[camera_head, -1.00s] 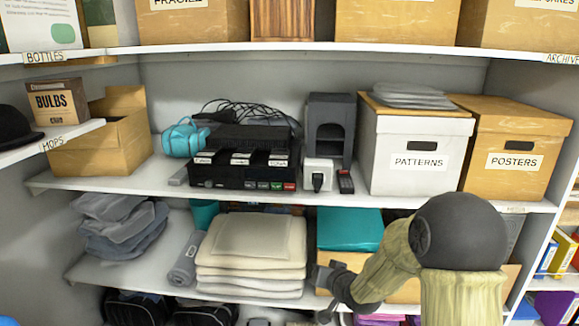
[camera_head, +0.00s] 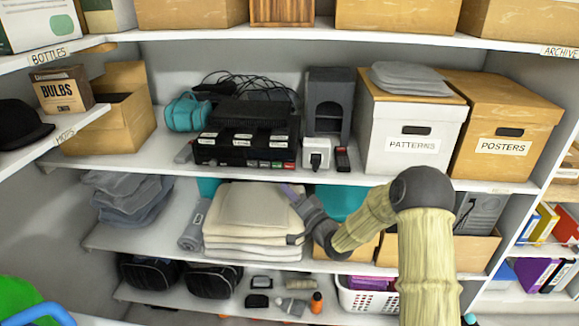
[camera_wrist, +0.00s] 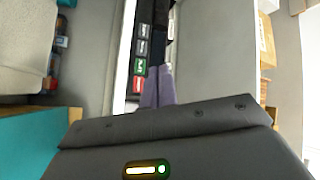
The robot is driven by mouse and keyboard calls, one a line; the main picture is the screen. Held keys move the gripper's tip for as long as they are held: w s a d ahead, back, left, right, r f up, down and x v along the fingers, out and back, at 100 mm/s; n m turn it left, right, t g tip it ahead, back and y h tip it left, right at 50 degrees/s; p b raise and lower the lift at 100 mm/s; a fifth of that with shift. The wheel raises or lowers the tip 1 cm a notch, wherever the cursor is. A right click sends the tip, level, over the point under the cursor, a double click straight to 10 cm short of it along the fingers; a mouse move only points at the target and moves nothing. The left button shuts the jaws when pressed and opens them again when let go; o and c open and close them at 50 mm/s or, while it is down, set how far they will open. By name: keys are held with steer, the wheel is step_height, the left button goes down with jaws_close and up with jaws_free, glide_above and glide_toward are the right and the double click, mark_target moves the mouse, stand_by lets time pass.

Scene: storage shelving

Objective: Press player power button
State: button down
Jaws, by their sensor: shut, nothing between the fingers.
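The player (camera_head: 245,147) is a black box on the middle shelf, with white-labelled slots on top and a row of small buttons along its front. The buttons at its right end are green and a red button (camera_head: 289,166); the red button (camera_wrist: 137,86) also shows in the wrist view. I cannot read which is the power button. My gripper (camera_head: 289,190) is shut and empty, in front of and below the player's right end. In the wrist view its purple-grey fingers (camera_wrist: 157,86) point towards the player, beside the red button; contact cannot be told.
A white adapter (camera_head: 317,152) and a small black device (camera_head: 342,158) stand right of the player. The middle shelf's front edge (camera_head: 400,179) runs just below it. Folded cream towels (camera_head: 250,228) and a teal item (camera_head: 340,203) lie on the shelf below, close to my arm.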

glide_toward(285, 165)
steer(key=a, duration=0.1)
steer(key=w+a+r, duration=0.1)
steer(key=a, duration=0.2)
steer(key=shift+w+a+r, duration=0.1)
steer(key=shift+w+r, duration=0.1)
steer(key=shift+w, duration=0.05)
steer(key=shift+w+r, duration=0.1)
steer(key=shift+w, duration=0.6)
stand_by(1.2)
steer(key=shift+w+b, duration=0.35)
steer(key=shift+w, duration=0.05)
steer(key=shift+w, duration=0.35)
stand_by(0.8)
steer(key=shift+s, duration=0.1)
steer(key=shift+s+b, duration=0.3)
steer(key=shift+s, duration=0.35)
steer(key=shift+s, duration=0.1)
